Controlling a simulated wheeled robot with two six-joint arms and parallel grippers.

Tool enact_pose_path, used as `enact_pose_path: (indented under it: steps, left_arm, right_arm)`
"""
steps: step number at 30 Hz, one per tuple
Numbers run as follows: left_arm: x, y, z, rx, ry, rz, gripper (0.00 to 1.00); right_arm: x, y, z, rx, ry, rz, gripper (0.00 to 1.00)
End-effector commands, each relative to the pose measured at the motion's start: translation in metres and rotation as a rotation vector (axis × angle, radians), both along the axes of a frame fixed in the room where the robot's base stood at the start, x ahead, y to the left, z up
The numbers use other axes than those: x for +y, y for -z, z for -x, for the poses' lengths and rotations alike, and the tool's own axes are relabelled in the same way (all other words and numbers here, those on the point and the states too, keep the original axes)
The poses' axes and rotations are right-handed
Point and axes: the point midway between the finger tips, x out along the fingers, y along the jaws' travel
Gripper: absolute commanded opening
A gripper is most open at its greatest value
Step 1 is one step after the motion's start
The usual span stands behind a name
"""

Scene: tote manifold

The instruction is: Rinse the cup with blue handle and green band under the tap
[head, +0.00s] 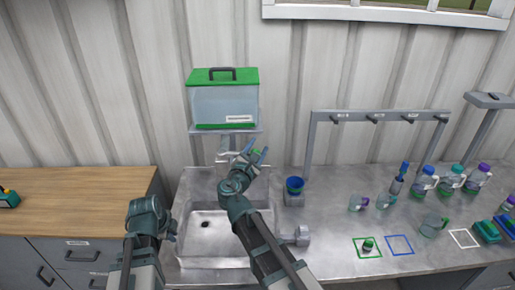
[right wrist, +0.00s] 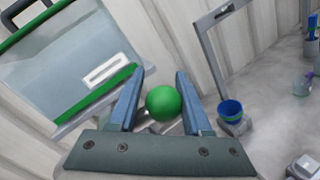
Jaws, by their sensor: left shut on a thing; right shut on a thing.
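My right gripper (head: 257,156) is by the tap (head: 226,157) behind the sink. In the right wrist view it is shut on a round green knob (right wrist: 164,103) between its fingers. Whether the knob belongs to the tap is not clear. My left gripper (head: 171,229) is at the left side of the steel sink (head: 215,262). It is shut, but what it holds is hidden or too small to make out. No running water can be made out.
A blue container (head: 295,184) on a grey block stands right of the sink. Cups with purple (head: 356,204) and green (head: 430,227) handles stand on the right counter, near several jugs. A green-lidded clear box (head: 225,105) sits above the tap. The wooden counter (head: 75,190) is mostly clear.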

Motion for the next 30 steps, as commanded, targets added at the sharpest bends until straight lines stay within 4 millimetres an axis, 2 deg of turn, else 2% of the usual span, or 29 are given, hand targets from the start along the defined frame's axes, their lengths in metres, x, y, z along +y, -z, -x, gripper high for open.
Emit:
enact_pose_path:
  steps: [12, 24, 25, 28, 30]
  left_arm:
    - [0.0, 0.002, 0.0, 0.0, 0.0, 0.0, 0.0]
    - [0.0, 0.002, 0.0, 0.0, 0.0, 0.0, 0.0]
    - [0.0, 0.001, 0.0, 0.0, 0.0, 0.0, 0.0]
    - [0.0, 0.001, 0.0, 0.0, 0.0, 0.0, 0.0]
    - [0.0, 0.001, 0.0, 0.0, 0.0, 0.0, 0.0]
  right_arm:
    - [-0.004, 0.004, 0.031, 0.007, 0.259, -0.005, 0.0]
    - [-0.006, 0.004, 0.036, 0.007, 0.289, -0.006, 0.0]
    - [-0.006, 0.003, 0.036, 0.007, 0.29, -0.005, 0.52]
    - [-0.006, 0.003, 0.035, 0.006, 0.289, -0.006, 0.7]
    - [-0.005, 0.003, 0.035, 0.005, 0.287, -0.006, 0.72]
